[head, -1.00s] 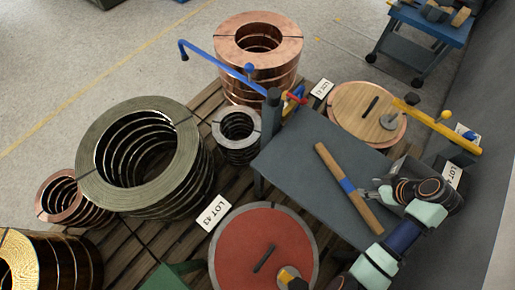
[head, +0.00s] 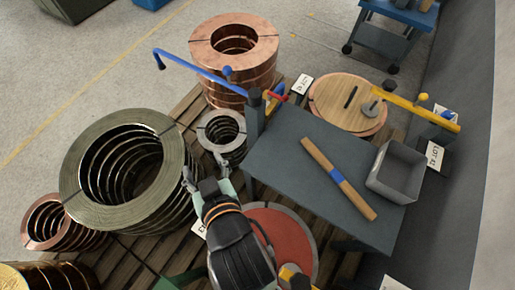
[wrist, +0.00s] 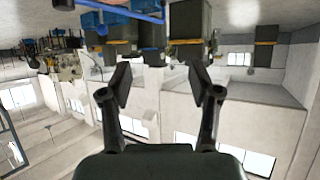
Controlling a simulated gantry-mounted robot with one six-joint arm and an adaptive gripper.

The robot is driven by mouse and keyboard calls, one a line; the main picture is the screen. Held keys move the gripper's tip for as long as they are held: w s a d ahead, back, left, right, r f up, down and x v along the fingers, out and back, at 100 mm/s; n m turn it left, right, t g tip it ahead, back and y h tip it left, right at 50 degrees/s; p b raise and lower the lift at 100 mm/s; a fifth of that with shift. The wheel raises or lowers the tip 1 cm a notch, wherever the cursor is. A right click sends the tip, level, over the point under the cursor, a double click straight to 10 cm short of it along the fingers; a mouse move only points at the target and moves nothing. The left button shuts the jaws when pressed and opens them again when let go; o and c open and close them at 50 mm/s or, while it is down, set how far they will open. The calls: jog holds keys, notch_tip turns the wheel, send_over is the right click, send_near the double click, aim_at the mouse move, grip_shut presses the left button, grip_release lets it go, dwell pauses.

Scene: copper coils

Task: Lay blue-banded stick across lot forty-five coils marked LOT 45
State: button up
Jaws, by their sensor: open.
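The blue-banded stick (head: 320,161), wooden with a blue band around its middle, lies on the dark grey table (head: 280,165) in the head view. My gripper (head: 206,173) is well left of it, beyond the table's left edge, near the small grey coil and the large dark coil. In the wrist view my gripper (wrist: 162,88) is open with nothing between its fingers. No label reading LOT 45 can be made out. A label reading LOT 42 (head: 435,155) stands at the right; the one by my arm is partly hidden.
A large dark coil (head: 80,165) and a small grey coil (head: 222,122) flank my gripper. A copper coil (head: 218,35) stands behind, under a blue arm (head: 195,70). A grey bin (head: 405,165) sits on the table's right. A yellow arm (head: 420,108) crosses a wood-topped coil (head: 335,105).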

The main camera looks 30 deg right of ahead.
jog(key=w+d+f+g, duration=0.2)
jog(key=d+f, duration=0.4)
jog(key=d, duration=0.1)
jog(key=n+g+b, duration=0.2)
jog(key=g, duration=0.1)
send_over(338, 176)
jog(key=w+a, duration=0.4)
jog(key=a, duration=0.2)
notch_tip(338, 176, down, 19)
jog(key=shift+m+t+y, duration=0.3)
jog(key=shift+t+y, duration=0.2)
jog(key=shift+t, duration=0.1)
jog(key=s+d+f, duration=0.1)
jog(key=s+d, duration=0.1)
jog(key=s, duration=0.1)
jog(key=s+d+f, duration=0.1)
jog(key=s+d, duration=0.1)
jog(key=s, duration=0.2)
jog(key=s+d+f, duration=0.2)
jog(key=s, duration=0.1)
jog(key=shift+s+d, duration=0.15)
jog(key=shift+d, duration=0.05)
jog(key=b+x, duration=0.3)
jog(key=x, duration=0.5)
jog(key=shift+d, duration=0.1)
grip_shut()
